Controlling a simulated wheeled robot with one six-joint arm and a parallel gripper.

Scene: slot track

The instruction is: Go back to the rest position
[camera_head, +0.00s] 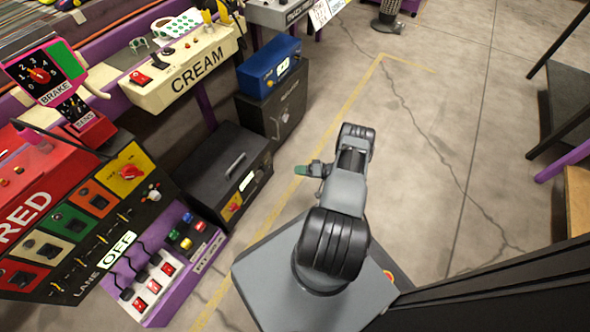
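My arm is folded above my own grey base in the lower middle of the head view. My gripper (300,170) is at the left end of the arm, over the bare floor. Its small tips look green and point left. They are too small here to tell whether they are open or shut. I see nothing hanging from the gripper. It is apart from the black box and the consoles at the left.
A red console (40,205), a purple switch panel (170,265) and a cream console (185,65) line the left. A black box (225,170) and a blue box (268,65) stand near my arm. Dark shelving (562,110) is at right. The concrete floor (440,150) between is clear.

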